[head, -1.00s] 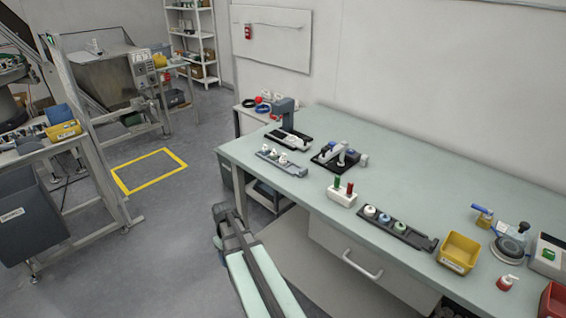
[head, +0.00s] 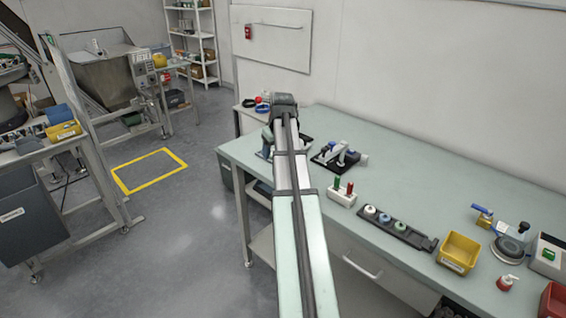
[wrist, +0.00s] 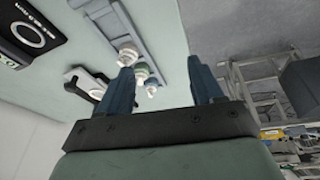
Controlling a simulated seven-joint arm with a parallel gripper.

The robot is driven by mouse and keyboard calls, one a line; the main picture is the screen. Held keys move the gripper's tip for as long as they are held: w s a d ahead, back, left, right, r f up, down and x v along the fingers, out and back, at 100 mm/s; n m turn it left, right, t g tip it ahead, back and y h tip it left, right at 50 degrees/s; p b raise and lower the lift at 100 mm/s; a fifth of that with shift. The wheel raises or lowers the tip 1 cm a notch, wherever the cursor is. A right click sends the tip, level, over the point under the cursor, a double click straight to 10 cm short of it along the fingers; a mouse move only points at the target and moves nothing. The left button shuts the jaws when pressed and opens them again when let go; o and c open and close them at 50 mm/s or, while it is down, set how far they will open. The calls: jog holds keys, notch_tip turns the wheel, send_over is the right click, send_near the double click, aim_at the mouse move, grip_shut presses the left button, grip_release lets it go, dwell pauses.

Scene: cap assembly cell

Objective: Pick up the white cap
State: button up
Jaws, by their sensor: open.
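In the head view the white cap (head: 370,209) sits at the left end of a dark rack (head: 418,240), beside a blue cap (head: 385,217) and a green cap (head: 400,226). My gripper (wrist: 161,65) is open, with nothing between its fingers in the wrist view. In the head view my arm hides the gripper; the arm reaches over the far left end of the table, well left of the white cap. The wrist view shows several small whitish parts (wrist: 127,53) on a grey rail beyond the fingers; I cannot tell whether any is the white cap.
A yellow bin (head: 459,252) is at the rack's right end. The back of the table (head: 430,165) is clear.

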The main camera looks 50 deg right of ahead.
jog(key=s+d+r+m, duration=0.2)
jog(key=d+r, duration=0.3)
jog(key=shift+t, duration=0.4)
jog(key=x, duration=0.8)
jog(key=shift+w+d, duration=0.15)
jog(key=shift+d+x, duration=0.2)
jog(key=shift+x, duration=2.5)
jog(key=c, duration=0.9)
jog(key=shift+o, duration=0.2)
